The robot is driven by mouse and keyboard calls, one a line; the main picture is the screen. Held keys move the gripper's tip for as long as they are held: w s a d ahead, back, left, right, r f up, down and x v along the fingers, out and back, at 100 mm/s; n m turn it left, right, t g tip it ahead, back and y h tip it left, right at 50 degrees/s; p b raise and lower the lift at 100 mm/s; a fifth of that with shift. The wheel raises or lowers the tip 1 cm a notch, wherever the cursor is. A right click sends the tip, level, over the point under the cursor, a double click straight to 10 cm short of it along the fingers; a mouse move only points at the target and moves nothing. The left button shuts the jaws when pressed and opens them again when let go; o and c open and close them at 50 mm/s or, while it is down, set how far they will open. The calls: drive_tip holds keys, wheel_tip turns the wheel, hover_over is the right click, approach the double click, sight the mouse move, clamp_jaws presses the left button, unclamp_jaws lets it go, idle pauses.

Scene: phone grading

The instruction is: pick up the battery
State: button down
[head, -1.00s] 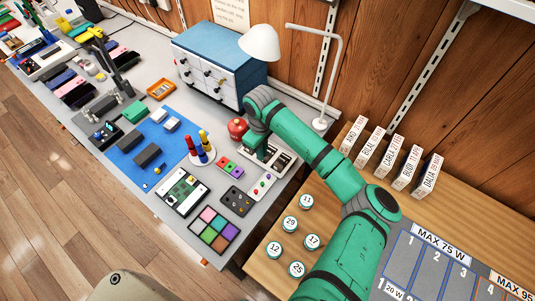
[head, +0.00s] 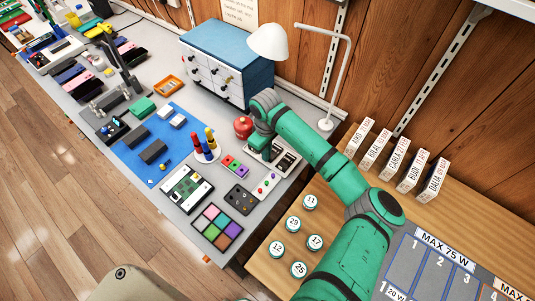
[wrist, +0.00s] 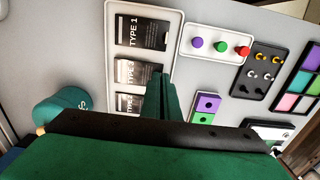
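A pale tray (wrist: 176,18) in the wrist view holds dark, flat pieces in a column of slots. One piece is marked TYPE 1 (wrist: 143,33); they look like batteries, and the lower labels are partly covered. The tray also shows in the head view (head: 293,155), partly behind my arm. My gripper (wrist: 162,78) reaches over the tray's right side, its two fingers close together with no clear gap. I see nothing between them, though their far sides are hidden. In the head view it is at the tray's left end, mostly hidden by my wrist.
A red round container (head: 243,127) stands close left of my wrist. A stand with coloured pegs (head: 206,149), a panel with coloured buttons (head: 267,183) and a colour-swatch tray (head: 217,226) lie nearby. A drawer cabinet (head: 226,65) and a white lamp (head: 268,42) stand behind.

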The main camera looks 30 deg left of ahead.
drive_tip(key=shift+r, duration=0.45)
drive_tip(key=s+a+r, duration=0.6)
drive_tip(key=a+r, duration=0.5)
drive_tip(key=a, duration=0.1)
drive_tip(key=shift+s+a+r, duration=0.2)
drive_tip(key=shift+a+r, duration=0.05)
drive_tip(key=shift+r, duration=0.1)
